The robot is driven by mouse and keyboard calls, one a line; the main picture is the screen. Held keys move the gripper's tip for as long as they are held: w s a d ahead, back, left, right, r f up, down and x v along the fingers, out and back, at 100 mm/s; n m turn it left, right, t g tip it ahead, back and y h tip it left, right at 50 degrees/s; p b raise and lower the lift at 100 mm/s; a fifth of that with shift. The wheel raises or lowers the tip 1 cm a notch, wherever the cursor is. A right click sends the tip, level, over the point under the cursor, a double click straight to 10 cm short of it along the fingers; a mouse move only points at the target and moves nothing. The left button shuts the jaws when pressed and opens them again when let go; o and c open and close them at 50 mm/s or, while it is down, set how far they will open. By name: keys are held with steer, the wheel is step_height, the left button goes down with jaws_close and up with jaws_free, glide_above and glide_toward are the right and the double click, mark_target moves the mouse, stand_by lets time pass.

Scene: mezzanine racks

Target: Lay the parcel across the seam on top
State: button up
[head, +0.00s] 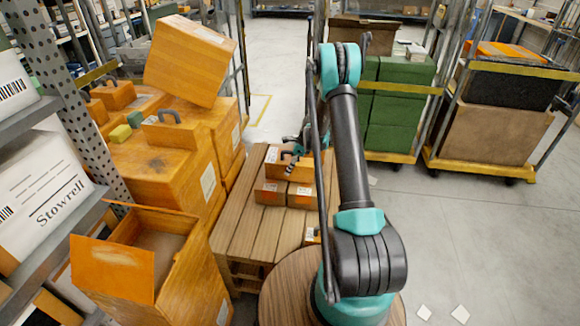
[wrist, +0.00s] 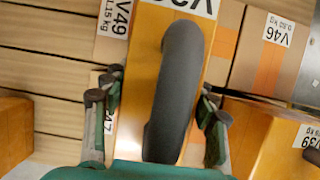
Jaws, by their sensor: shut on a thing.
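My gripper (wrist: 158,118) is shut on the orange parcel (wrist: 143,48), its fingers on either side of the dark curved handle (wrist: 180,85). The parcel's white label is cut off at the top of the wrist view. Cardboard box V49 (wrist: 108,48) shows to its left and cardboard box V46 (wrist: 268,60) to its right, both lower. The seam is hidden beneath the parcel; whether it touches the boxes I cannot tell. In the head view the parcel (head: 289,168) is above the small boxes (head: 301,193) on the slatted pallet (head: 245,215), partly behind my arm.
Orange box V39 (wrist: 258,145) is close on the right in the wrist view. Large orange cases (head: 170,165) are stacked left of the pallet, one tilted case (head: 190,60) on top. An open orange box (head: 160,255) stands nearer.

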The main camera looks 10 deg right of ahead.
steer(key=shift+f, duration=0.35)
steer(key=o, duration=1.8)
